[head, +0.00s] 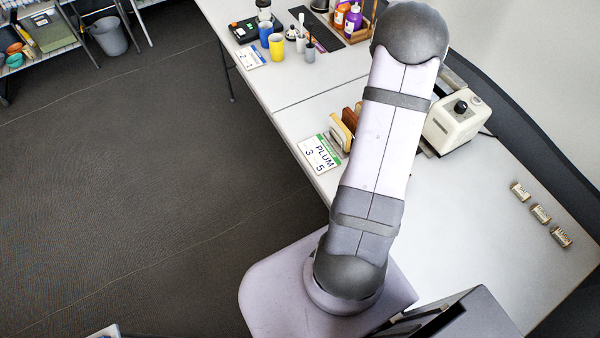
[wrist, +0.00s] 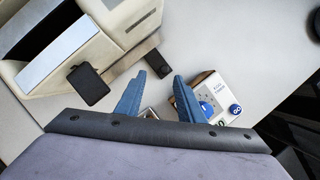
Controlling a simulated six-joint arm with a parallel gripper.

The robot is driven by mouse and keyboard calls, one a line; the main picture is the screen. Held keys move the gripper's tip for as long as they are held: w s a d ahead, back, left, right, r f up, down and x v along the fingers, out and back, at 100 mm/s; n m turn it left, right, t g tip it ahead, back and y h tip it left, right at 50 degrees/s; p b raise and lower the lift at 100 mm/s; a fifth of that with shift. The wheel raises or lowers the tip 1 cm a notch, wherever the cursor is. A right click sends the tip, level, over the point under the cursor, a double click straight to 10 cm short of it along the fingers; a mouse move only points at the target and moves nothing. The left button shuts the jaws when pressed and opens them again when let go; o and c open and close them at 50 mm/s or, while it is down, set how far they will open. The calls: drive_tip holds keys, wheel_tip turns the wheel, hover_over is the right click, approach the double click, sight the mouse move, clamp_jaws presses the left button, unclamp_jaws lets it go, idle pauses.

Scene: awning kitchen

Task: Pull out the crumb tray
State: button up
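The cream toaster (head: 458,122) stands on the white table to the right of my arm in the head view. In the wrist view the toaster (wrist: 120,22) fills the upper left. A dark rounded piece (wrist: 88,85) and a smaller dark tab (wrist: 158,63) show at its side. I cannot tell whether either belongs to the crumb tray. My gripper (wrist: 160,76) has two blue fingers, apart, with nothing held between their tips. The small tab is just beyond the fingertips; contact cannot be told. My gripper is hidden behind my arm in the head view.
Table between toaster and jars is clear.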

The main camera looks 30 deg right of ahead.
drive_tip(key=w+a+r+m+t+y+b, duration=0.1)
drive_tip(key=w+a, duration=0.2)
drive_tip(key=a, duration=0.4)
drive_tip(key=w+a+r+m, duration=0.1)
drive_tip(key=w+a+m, duration=0.1)
drive_tip(key=a, duration=0.5)
drive_tip(key=s+a+f+m+b, duration=0.1)
drive_tip(key=a+f+b, duration=0.1)
drive_tip(key=a, duration=0.7)
drive_tip(key=s+a+f+m+t+y+b, duration=0.1)
drive_tip(key=a+b, duration=0.3)
drive_tip(key=a, duration=0.5)
drive_tip(key=shift+s+f+m+t, duration=0.3)
drive_tip(key=shift+s+f+m, duration=0.3)
drive_tip(key=shift+f+m, duration=0.2)
drive_tip(key=shift+a, duration=0.1)
